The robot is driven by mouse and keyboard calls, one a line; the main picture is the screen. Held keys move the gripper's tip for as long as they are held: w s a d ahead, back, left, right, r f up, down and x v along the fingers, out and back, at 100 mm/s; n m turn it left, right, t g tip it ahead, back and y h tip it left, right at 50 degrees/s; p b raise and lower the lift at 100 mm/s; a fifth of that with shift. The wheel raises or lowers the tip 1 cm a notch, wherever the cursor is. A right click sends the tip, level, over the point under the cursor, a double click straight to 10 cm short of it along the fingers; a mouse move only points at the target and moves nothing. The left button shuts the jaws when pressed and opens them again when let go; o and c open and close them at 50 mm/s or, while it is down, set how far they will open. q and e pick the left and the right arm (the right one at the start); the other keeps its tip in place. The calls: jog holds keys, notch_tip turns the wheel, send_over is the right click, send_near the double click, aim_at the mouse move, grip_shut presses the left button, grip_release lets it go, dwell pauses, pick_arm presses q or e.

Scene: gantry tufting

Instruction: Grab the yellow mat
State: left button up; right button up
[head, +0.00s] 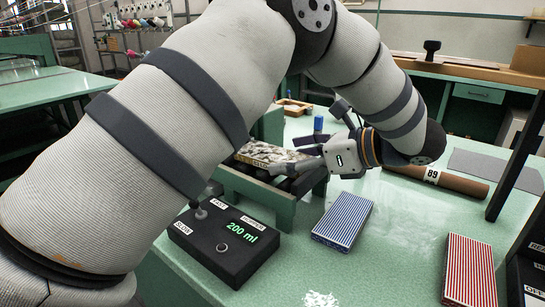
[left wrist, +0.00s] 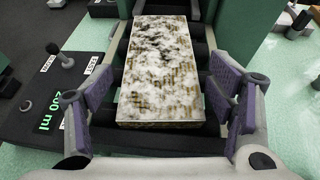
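The yellow mat (head: 262,154) lies on dark rollers in a green frame and is largely covered with white and grey fluff. Its yellowish pattern shows through in the left wrist view (left wrist: 160,75). My left gripper (head: 288,162) is at the near end of the mat. In the left wrist view the gripper (left wrist: 161,88) is open, with one purple-padded finger on each side of the mat's near end. Gaps show between the fingers and the mat's sides. My right gripper is not in view.
A black control box (head: 222,241) reading 200 ml stands close to the left of the roller frame (head: 285,209). A blue striped mat (head: 343,220) and a red striped mat (head: 470,272) lie on the green table. A brown roll (head: 455,184) lies behind them.

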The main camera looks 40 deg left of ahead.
pick_arm(q)
jog(key=c, duration=0.8)
